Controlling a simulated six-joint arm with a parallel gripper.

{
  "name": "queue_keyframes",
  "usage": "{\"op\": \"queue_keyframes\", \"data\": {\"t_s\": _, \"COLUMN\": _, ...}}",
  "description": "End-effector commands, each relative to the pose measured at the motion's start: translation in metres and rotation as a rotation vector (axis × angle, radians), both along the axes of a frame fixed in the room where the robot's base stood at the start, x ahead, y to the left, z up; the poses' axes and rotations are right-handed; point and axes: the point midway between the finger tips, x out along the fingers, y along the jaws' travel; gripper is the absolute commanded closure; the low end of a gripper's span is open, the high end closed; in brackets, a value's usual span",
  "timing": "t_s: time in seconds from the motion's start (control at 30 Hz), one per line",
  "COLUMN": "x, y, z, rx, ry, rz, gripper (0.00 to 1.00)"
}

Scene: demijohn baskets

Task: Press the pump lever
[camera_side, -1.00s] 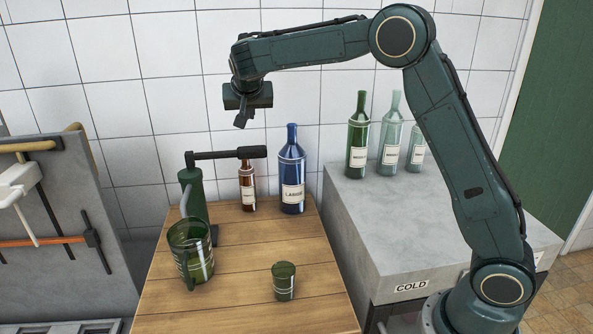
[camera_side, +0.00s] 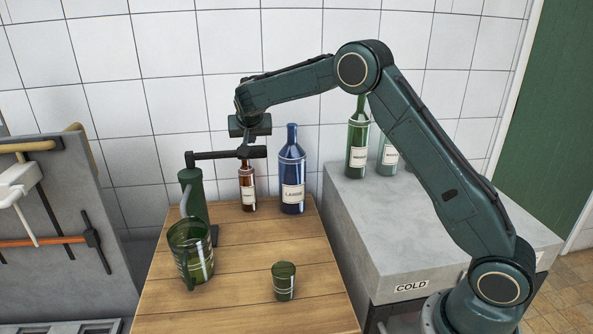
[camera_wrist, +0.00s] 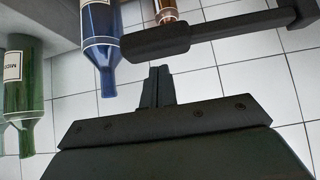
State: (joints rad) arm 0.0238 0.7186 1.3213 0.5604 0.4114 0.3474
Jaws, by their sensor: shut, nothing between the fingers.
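The pump has a green body (camera_side: 193,200) at the back left of the wooden table, with a curved grey spout. Its black lever (camera_side: 215,155) sticks out level to the right and ends in a thick black grip (camera_side: 254,152). My gripper (camera_side: 243,154) is shut and empty, pointing down, with its fingertips at the grip's left end in the side view. In the wrist view the shut fingers (camera_wrist: 158,70) lie just below the grip (camera_wrist: 155,41) in the picture. I cannot tell whether they touch it.
A green glass jug (camera_side: 190,262) stands under the spout and a green cup (camera_side: 284,283) stands front right. A brown bottle (camera_side: 247,190) and a blue bottle (camera_side: 292,170) stand behind the lever. Green bottles (camera_side: 357,150) stand on the grey counter (camera_side: 410,240).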

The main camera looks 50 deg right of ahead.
Motion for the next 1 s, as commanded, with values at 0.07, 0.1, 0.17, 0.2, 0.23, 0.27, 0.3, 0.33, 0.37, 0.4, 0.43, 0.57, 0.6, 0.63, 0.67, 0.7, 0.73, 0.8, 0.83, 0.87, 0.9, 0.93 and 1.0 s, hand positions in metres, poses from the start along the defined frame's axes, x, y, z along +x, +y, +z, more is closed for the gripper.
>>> {"op": "queue_keyframes", "data": {"t_s": 0.07, "x": 0.000, "y": 0.000, "z": -0.006, "rx": -0.001, "ry": 0.001, "rz": -0.001, "gripper": 1.00}}
{"op": "queue_keyframes", "data": {"t_s": 0.1, "x": 0.000, "y": 0.000, "z": -0.008, "rx": -0.001, "ry": 0.001, "rz": -0.001, "gripper": 1.00}}
{"op": "queue_keyframes", "data": {"t_s": 0.17, "x": 0.000, "y": 0.000, "z": -0.010, "rx": 0.000, "ry": 0.001, "rz": -0.001, "gripper": 1.00}}
{"op": "queue_keyframes", "data": {"t_s": 0.2, "x": 0.000, "y": 0.000, "z": -0.011, "rx": -0.001, "ry": 0.001, "rz": -0.001, "gripper": 1.00}}
{"op": "queue_keyframes", "data": {"t_s": 0.23, "x": -0.001, "y": 0.000, "z": -0.012, "rx": -0.001, "ry": 0.001, "rz": -0.001, "gripper": 1.00}}
{"op": "queue_keyframes", "data": {"t_s": 0.27, "x": -0.001, "y": 0.000, "z": -0.012, "rx": -0.001, "ry": 0.001, "rz": -0.001, "gripper": 1.00}}
{"op": "queue_keyframes", "data": {"t_s": 0.3, "x": -0.001, "y": 0.000, "z": -0.012, "rx": 0.000, "ry": 0.000, "rz": 0.000, "gripper": 1.00}}
{"op": "queue_keyframes", "data": {"t_s": 0.33, "x": 0.000, "y": 0.000, "z": -0.012, "rx": 0.000, "ry": 0.000, "rz": 0.000, "gripper": 1.00}}
{"op": "queue_keyframes", "data": {"t_s": 0.37, "x": -0.001, "y": 0.000, "z": -0.012, "rx": 0.000, "ry": 0.000, "rz": 0.000, "gripper": 1.00}}
{"op": "queue_keyframes", "data": {"t_s": 0.4, "x": 0.000, "y": 0.000, "z": -0.012, "rx": 0.000, "ry": 0.000, "rz": 0.000, "gripper": 1.00}}
{"op": "queue_keyframes", "data": {"t_s": 0.43, "x": 0.000, "y": 0.000, "z": -0.012, "rx": 0.000, "ry": 0.000, "rz": 0.000, "gripper": 1.00}}
{"op": "queue_keyframes", "data": {"t_s": 0.57, "x": 0.000, "y": 0.000, "z": -0.012, "rx": 0.000, "ry": 0.000, "rz": -0.001, "gripper": 1.00}}
{"op": "queue_keyframes", "data": {"t_s": 0.6, "x": -0.001, "y": 0.000, "z": -0.013, "rx": 0.002, "ry": -0.001, "rz": -0.001, "gripper": 1.00}}
{"op": "queue_keyframes", "data": {"t_s": 0.63, "x": -0.001, "y": -0.001, "z": -0.013, "rx": 0.003, "ry": -0.004, "rz": -0.001, "gripper": 1.00}}
{"op": "queue_keyframes", "data": {"t_s": 0.67, "x": -0.001, "y": -0.001, "z": -0.014, "rx": 0.006, "ry": -0.007, "rz": -0.001, "gripper": 1.00}}
{"op": "queue_keyframes", "data": {"t_s": 0.7, "x": -0.001, "y": -0.002, "z": -0.016, "rx": 0.011, "ry": -0.014, "rz": -0.001, "gripper": 1.00}}
{"op": "queue_keyframes", "data": {"t_s": 0.73, "x": -0.001, "y": -0.002, "z": -0.017, "rx": 0.017, "ry": -0.018, "rz": -0.001, "gripper": 1.00}}
{"op": "queue_keyframes", "data": {"t_s": 0.8, "x": -0.002, "y": -0.004, "z": -0.023, "rx": 0.033, "ry": -0.036, "rz": -0.001, "gripper": 1.00}}
{"op": "queue_keyframes", "data": {"t_s": 0.83, "x": -0.002, "y": -0.004, "z": -0.026, "rx": 0.043, "ry": -0.044, "rz": -0.001, "gripper": 1.00}}
{"op": "queue_keyframes", "data": {"t_s": 0.87, "x": -0.003, "y": -0.004, "z": -0.029, "rx": 0.053, "ry": -0.054, "rz": -0.001, "gripper": 1.00}}
{"op": "queue_keyframes", "data": {"t_s": 0.9, "x": -0.004, "y": -0.005, "z": -0.034, "rx": 0.067, "ry": -0.069, "rz": -0.001, "gripper": 1.00}}
{"op": "queue_keyframes", "data": {"t_s": 0.93, "x": -0.004, "y": -0.005, "z": -0.039, "rx": 0.079, "ry": -0.077, "rz": -0.002, "gripper": 1.00}}
{"op": "queue_keyframes", "data": {"t_s": 1.0, "x": -0.005, "y": -0.005, "z": -0.054, "rx": 0.096, "ry": -0.088, "rz": -0.002, "gripper": 1.00}}
